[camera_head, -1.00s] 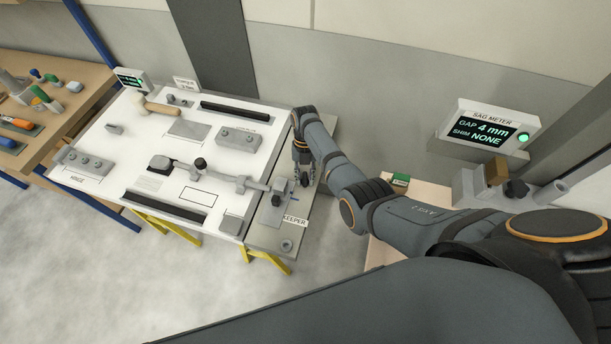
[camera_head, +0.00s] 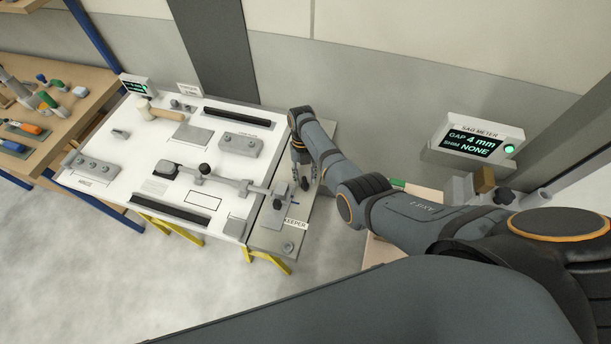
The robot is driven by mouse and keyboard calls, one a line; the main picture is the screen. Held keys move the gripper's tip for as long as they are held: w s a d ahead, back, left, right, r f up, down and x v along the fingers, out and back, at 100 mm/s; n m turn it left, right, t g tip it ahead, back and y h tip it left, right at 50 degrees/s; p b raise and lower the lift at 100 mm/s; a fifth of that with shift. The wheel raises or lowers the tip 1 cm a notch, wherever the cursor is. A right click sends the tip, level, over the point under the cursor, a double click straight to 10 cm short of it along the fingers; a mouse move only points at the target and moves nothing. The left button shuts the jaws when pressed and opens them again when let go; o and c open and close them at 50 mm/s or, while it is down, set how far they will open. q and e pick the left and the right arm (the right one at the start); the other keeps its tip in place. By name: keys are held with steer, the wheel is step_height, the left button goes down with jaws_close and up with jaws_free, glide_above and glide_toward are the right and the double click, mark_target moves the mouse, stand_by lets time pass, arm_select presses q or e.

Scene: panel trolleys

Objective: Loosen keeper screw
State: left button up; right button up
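The keeper is a grey metal block (camera_head: 275,217) at the right end of the white panel, on a grey side plate with a "KEEPER" label. A small dark screw knob (camera_head: 278,204) shows on it; its details are too small to tell. A grey bar (camera_head: 225,182) with a black knob runs along the panel to the keeper. My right gripper (camera_head: 303,183) points down over the side plate, just right of and behind the keeper. Its fingers look apart, with nothing seen between them. It appears clear of the screw. My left gripper is not in view.
The white panel (camera_head: 150,187) holds a mallet (camera_head: 158,112), dark rails and grey blocks. A sag meter (camera_head: 476,143) reads "GAP 4 mm, SHIM NONE". A wooden bench (camera_head: 75,118) with tools stands at the left. The wall is close behind the panel.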

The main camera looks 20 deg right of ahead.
mark_target(305, 181)
steer(key=shift+r+p, duration=1.4)
steer(key=shift+p, duration=0.25)
steer(key=shift+w+r, duration=0.1)
steer(key=shift+r, duration=0.2)
step_height(305, 181, up, 3)
steer(key=shift+r, duration=0.1)
